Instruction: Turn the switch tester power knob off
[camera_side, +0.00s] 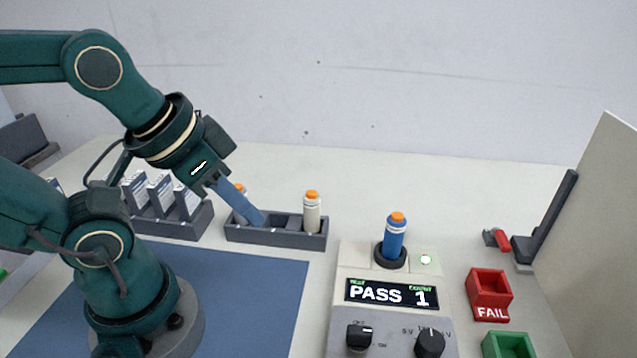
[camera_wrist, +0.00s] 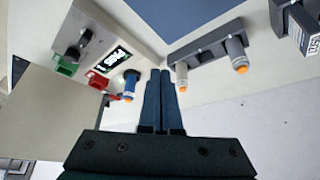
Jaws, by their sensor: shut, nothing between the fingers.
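The switch tester (camera_side: 343,272) is a beige box at the front right in the side view. Its display (camera_side: 391,294) reads PASS 1. The power knob (camera_side: 359,337) is black, at the lower left of its face beside small ON/OFF lettering; its exact setting is hard to read. A second black knob (camera_side: 430,343) sits to its right. A blue switch (camera_side: 395,240) with an orange tip stands upright in the tester's socket. My gripper (camera_side: 258,220) is shut and empty, above the grey rack, well left of the tester. The wrist view shows the tester (camera_wrist: 150,40) upside down beyond the shut fingers (camera_wrist: 162,75).
The grey rack (camera_side: 275,238) holds white switches with orange tips, one (camera_side: 312,212) at its right end. A red FAIL bin (camera_side: 489,290) and a green bin (camera_side: 508,345) stand right of the tester. A beige panel (camera_side: 590,230) stands at far right. The blue mat (camera_side: 250,300) is clear.

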